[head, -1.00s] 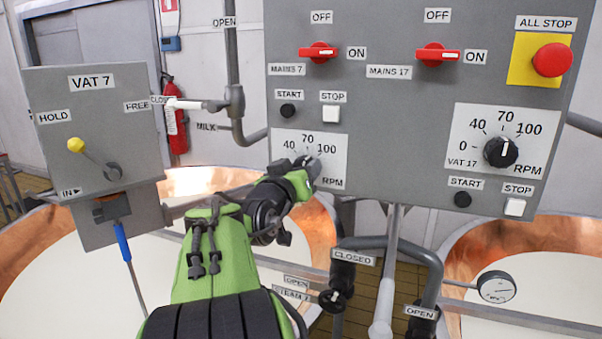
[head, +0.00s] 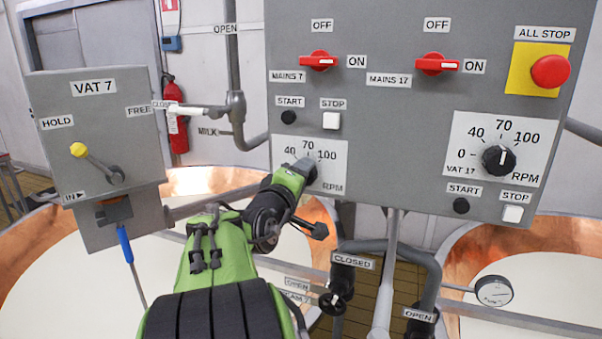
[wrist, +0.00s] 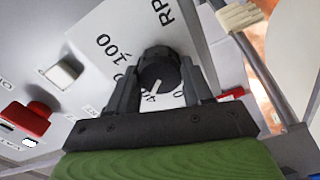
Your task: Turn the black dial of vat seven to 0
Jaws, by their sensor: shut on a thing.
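The black dial of vat seven (wrist: 158,68) sits on a white plate (head: 332,180) marked 40, 70, 100 and RPM, on the left part of the grey panel. My gripper (wrist: 160,80) is shut on the dial, one finger on each side. In the wrist view, the dial's white pointer line points close to the 40 mark, with 0 further round the scale. In the head view, my gripper (head: 305,172) covers most of the dial and the lower left of its plate.
The similar vat 17 dial (head: 499,159) is to the right. Start (head: 289,118) and stop (head: 331,121) buttons and the red mains 7 switch (head: 320,61) are above my gripper. The red all-stop button (head: 551,71) is at upper right. Pipes with a valve (head: 333,303) are below.

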